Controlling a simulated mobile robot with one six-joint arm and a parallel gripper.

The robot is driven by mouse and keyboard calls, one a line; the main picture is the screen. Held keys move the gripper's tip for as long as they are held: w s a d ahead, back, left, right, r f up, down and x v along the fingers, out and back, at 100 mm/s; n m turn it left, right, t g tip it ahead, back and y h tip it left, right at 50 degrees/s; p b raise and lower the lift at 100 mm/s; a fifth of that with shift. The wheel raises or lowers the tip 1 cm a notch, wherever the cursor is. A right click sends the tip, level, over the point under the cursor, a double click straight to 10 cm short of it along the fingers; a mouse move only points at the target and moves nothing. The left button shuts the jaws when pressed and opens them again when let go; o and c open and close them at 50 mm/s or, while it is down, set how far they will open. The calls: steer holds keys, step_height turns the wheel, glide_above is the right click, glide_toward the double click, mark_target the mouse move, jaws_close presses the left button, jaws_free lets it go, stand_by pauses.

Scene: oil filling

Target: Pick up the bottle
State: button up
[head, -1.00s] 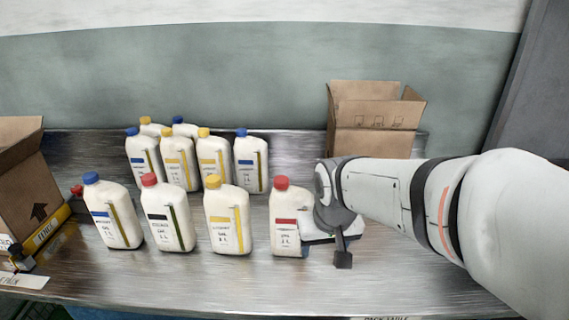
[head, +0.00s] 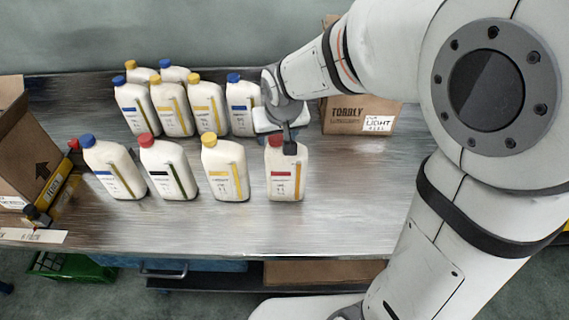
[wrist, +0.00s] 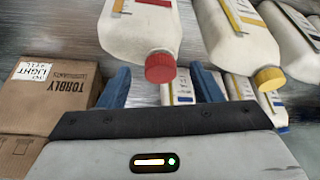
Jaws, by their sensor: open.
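Several white bottles stand on the metal table (head: 330,225) in two rows. The front-right bottle (head: 284,178) has a red cap and red label. My gripper (head: 287,135) is at its top, on the far side, with a dark finger just right of the red cap. In the wrist view, my gripper's blue fingers (wrist: 162,85) are apart, with the red cap (wrist: 160,67) in line with the gap between them. A blue-capped bottle (head: 241,104) stands behind, left of my gripper. Part of a bottle shows between the fingers. No grip on any bottle shows.
A cardboard box (head: 352,118) stands at the back right, partly hidden by my arm. Another open box (head: 22,150) is at the left edge, beside a yellow-and-black tool (head: 52,192). A yellow-capped bottle (head: 226,170) stands left of the red-capped one. The front of the table is clear.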

steer(key=shift+x, duration=1.15)
jaws_close()
steer(key=shift+r, duration=0.15)
stand_by(0.4)
